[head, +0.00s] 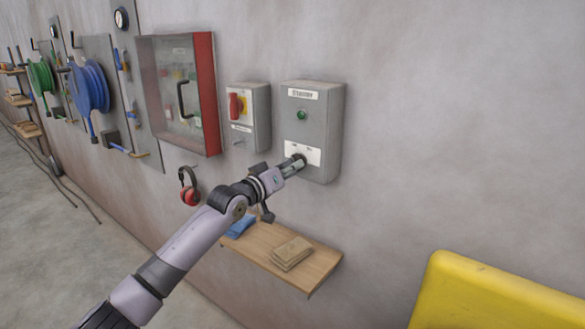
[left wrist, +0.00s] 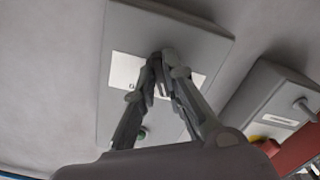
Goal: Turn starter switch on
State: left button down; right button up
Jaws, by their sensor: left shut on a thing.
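The grey starter box (head: 320,130) hangs on the wall, with a "Starter" label at its top and a green lamp (head: 302,115) below it. A white switch plate (head: 313,153) is on its lower front. My left gripper (head: 299,160) reaches up to this plate and is shut on the starter switch, which the fingers mostly hide. In the left wrist view the box (left wrist: 205,45) appears turned over, and the fingers (left wrist: 160,62) meet at the white plate (left wrist: 126,70). The switch's exact position cannot be told. My right gripper is not in view.
Left of the starter box is a grey box with a red handle (head: 234,105), then a red-framed glass cabinet (head: 212,95). Red ear muffs (head: 189,190) hang below. A wooden shelf (head: 318,270) holds a blue cloth and brown pads. A yellow object (head: 480,295) stands at lower right.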

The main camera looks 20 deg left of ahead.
pick_arm(q)
jog(key=shift+m, duration=0.3)
jog(key=shift+a+m+p, duration=0.15)
jog(key=shift+m+p, duration=0.3)
jog(key=shift+m, duration=2.35)
jog(key=shift+a+m+p, duration=0.1)
jog(key=shift+m+p, duration=0.3)
jog(key=shift+m, duration=2.4)
jog(key=shift+f, duration=0.1)
jog(key=c, duration=1.7)
grip_release()
jog(key=shift+o, duration=0.2)
